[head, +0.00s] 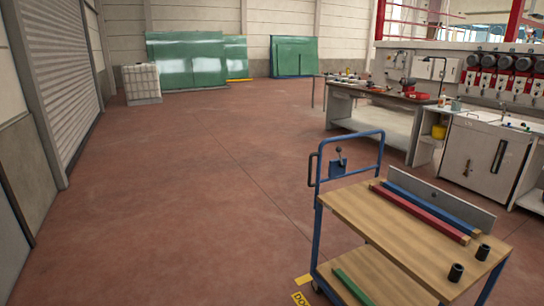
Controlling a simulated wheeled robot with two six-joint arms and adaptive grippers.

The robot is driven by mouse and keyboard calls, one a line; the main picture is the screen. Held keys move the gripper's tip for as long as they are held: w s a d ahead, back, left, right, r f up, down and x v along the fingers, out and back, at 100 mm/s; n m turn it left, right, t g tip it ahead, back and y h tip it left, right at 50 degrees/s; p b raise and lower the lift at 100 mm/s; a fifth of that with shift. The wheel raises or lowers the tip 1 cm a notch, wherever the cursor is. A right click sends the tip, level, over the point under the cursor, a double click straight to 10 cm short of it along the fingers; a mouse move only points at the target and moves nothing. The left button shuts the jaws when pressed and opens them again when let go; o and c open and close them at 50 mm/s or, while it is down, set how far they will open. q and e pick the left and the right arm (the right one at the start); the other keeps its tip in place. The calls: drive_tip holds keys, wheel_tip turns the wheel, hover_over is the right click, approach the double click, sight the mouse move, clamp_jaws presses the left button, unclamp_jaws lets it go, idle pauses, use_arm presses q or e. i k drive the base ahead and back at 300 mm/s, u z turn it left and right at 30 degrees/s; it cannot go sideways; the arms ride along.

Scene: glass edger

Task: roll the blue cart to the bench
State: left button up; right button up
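The blue cart (316,235) stands in the lower right of the head view, with a blue tube frame and a push handle (350,137) at its far left end. Its wooden top deck (385,230) carries a red bar, a blue bar, a grey plate on edge and two small black cylinders (455,272). A green bar (351,287) lies on the lower deck. The cart's near end is cut off by the frame. The bench (372,92), with a dark top and red tools on it, stands beyond the cart at the upper right. Neither gripper is in view.
A white cabinet (485,155) with a sink stands right of the cart, close behind it. Green glass sheets (187,60) and a white tank (141,83) stand at the back. A roller shutter (62,70) lines the left wall. The red floor (190,190) at left and centre is clear.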

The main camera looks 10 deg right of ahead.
sight(447, 269)
drive_tip(key=i, duration=1.15)
drive_tip(key=z, duration=1)
drive_tip(key=i, duration=1.1)
drive_tip(key=z, duration=0.8)
